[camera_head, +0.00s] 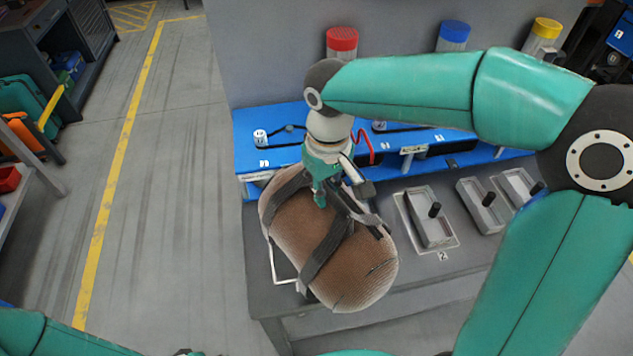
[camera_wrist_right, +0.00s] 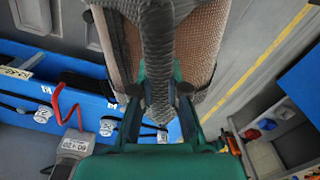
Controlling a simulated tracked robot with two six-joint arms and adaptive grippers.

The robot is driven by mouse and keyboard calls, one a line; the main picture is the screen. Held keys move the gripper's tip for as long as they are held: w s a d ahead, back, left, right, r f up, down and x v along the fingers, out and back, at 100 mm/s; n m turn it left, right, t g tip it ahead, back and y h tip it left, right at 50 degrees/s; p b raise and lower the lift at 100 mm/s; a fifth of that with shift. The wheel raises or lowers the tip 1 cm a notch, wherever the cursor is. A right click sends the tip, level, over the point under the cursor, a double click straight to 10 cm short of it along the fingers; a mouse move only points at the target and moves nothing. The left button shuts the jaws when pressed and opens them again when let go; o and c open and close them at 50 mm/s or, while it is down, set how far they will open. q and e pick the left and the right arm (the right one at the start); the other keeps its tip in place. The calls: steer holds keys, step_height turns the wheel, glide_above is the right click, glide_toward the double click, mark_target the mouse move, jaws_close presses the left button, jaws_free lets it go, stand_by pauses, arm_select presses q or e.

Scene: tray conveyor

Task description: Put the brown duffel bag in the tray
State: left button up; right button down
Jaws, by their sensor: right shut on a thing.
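The brown duffel bag (camera_head: 360,282) has a ribbed body and dark straps. It hangs tilted in front of the blue-and-grey workbench, over its left end, in the head view. My right gripper (camera_head: 345,203) is above the bag and shut on its dark strap. In the right wrist view, the grey strap runs between the fingers of my right gripper (camera_wrist_right: 160,90), and the brown bag (camera_wrist_right: 198,50) fills the upper middle. My left gripper is not visible; only teal parts of my arm show at the lower left. I cannot make out a tray in either view.
The grey bench (camera_head: 265,300) carries several lever boxes, one being a grey box (camera_head: 425,218) right of the bag. A blue shelf (camera_head: 280,118) runs behind. Red (camera_head: 342,40), blue (camera_head: 454,32) and yellow (camera_head: 547,28) caps stand at the back. The left floor is open.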

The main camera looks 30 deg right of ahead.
mark_target(329, 220)
steer(key=shift+w+f, duration=0.1)
steer(key=shift+f, duration=1.15)
steer(key=c, duration=1.2)
jaws_free()
